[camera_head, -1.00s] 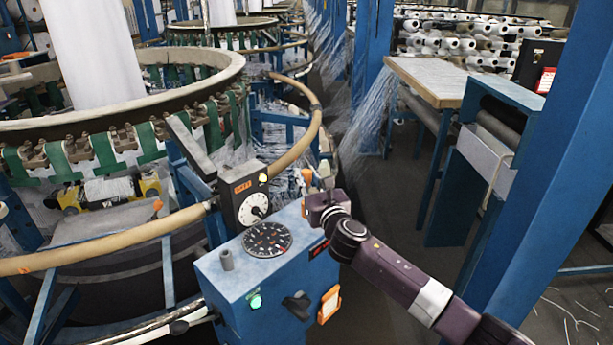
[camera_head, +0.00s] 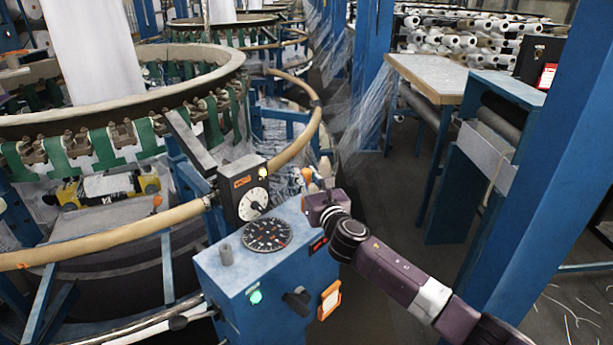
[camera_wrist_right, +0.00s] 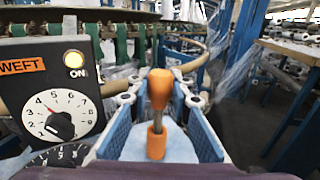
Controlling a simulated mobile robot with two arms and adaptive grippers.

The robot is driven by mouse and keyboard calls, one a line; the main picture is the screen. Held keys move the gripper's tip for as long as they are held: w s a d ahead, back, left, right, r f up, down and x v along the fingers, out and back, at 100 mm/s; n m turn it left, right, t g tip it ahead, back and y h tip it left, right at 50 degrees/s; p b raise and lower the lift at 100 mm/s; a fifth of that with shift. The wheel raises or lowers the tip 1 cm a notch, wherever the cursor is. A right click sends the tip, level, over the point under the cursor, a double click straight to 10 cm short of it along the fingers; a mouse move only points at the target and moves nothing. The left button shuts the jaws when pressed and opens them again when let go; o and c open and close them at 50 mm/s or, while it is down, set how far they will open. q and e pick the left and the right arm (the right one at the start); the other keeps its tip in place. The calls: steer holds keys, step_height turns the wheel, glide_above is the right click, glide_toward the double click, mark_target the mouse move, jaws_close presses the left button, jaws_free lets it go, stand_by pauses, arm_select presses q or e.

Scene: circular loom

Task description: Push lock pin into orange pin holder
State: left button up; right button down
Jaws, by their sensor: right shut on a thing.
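The lock pin has an orange handle (camera_wrist_right: 160,88) and a short grey shaft, upright in the right wrist view. Its lower end meets the orange pin holder (camera_wrist_right: 156,143); a length of grey shaft shows between handle and holder. I cannot tell how deep it sits. My right gripper (camera_wrist_right: 161,100) has one finger on each side of the pin and is shut on it; the exact contact is hard to see. In the head view the right gripper (camera_head: 316,182) is at the back right corner of the blue control box, with the orange handle (camera_head: 307,175) beside it. My left gripper is not in view.
The blue control box (camera_head: 235,290) carries a black dial (camera_head: 267,235) and a WEFT knob panel (camera_head: 244,192). The circular loom's tan ring (camera_head: 300,140) curves close behind. A blue post (camera_head: 545,180) stands at the right.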

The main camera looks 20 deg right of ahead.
steer(key=shift+f+b, duration=1.45)
steer(key=shift+f, duration=0.6)
steer(key=c, duration=1.7)
jaws_free()
steer(key=shift+r, duration=0.15)
steer(key=s, duration=1.2)
steer(key=shift+d, duration=0.2)
